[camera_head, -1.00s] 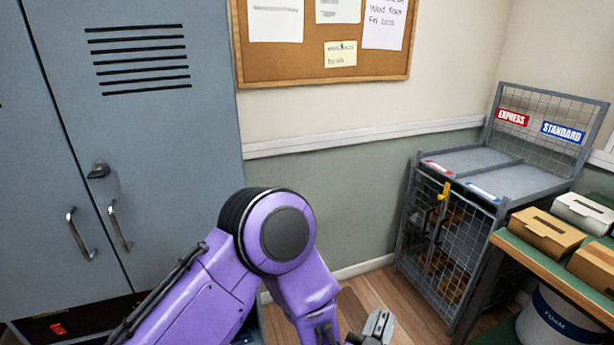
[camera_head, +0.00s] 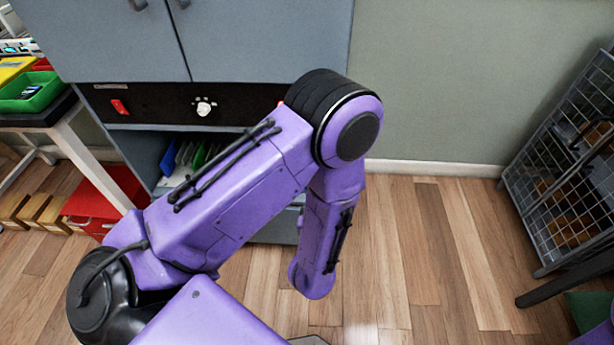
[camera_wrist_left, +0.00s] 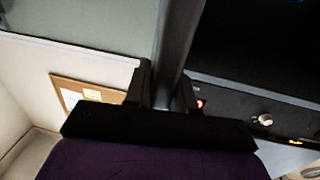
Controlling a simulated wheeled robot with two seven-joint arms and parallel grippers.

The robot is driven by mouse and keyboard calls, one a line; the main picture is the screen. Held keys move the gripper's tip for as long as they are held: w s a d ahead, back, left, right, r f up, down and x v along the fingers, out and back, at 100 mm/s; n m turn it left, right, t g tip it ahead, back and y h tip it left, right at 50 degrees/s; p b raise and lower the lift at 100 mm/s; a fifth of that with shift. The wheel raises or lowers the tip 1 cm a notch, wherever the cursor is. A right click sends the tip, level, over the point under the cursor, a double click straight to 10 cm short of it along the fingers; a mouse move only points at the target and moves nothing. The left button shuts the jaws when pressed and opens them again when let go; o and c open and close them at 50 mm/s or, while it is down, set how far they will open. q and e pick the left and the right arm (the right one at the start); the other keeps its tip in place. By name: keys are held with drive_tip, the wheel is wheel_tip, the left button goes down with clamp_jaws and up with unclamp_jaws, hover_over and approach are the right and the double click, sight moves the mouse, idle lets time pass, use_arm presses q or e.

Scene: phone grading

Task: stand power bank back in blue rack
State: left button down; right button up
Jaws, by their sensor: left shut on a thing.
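My left gripper (camera_wrist_left: 163,92) is at the centre of the left wrist view, with its two dark fingers apart and shut on a narrow dark grey thing, taken as the power bank. It blends with a grey strip behind it, so its outline is unclear. In the head view my left arm hides that gripper. An open lower compartment of the grey cabinet holds upright blue, white and green slabs (camera_head: 193,157), partly behind my arm. The blue rack itself cannot be clearly picked out. My right gripper is out of view.
The cabinet's black panel (camera_head: 240,112) has a red switch and a knob. A green tray (camera_head: 32,92) stands on the table at left, with a red box (camera_head: 100,203) below. A wire cage (camera_head: 570,165) stands at right. The wooden floor (camera_head: 430,260) between is clear.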

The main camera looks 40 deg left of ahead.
use_arm(q)
drive_tip(key=s+a+f+n+g+y+b, duration=0.1)
drive_tip(key=s+a+f+y+b, duration=0.1)
drive_tip(key=a+f+b, duration=0.45)
drive_tip(key=w+d+f+b+x, duration=0.1)
drive_tip(key=b+x, duration=0.1)
drive_tip(key=x, duration=2.1)
drive_tip(key=shift+d+f+n+b, duration=0.2)
drive_tip(key=shift+d+n+b, duration=0.1)
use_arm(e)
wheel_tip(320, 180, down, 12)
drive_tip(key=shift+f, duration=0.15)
use_arm(q)
drive_tip(key=shift+s+d+r, duration=0.1)
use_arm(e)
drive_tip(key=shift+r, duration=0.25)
use_arm(q)
drive_tip(key=shift+f, duration=0.25)
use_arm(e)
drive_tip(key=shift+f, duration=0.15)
use_arm(q)
drive_tip(key=shift+f+b, duration=1.2)
drive_tip(key=shift+f, duration=0.75)
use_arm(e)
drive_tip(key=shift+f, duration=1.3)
use_arm(q)
drive_tip(key=shift+f, duration=0.2)
drive_tip(key=c, duration=0.9)
unclamp_jaws()
drive_tip(key=shift+o, duration=0.2)
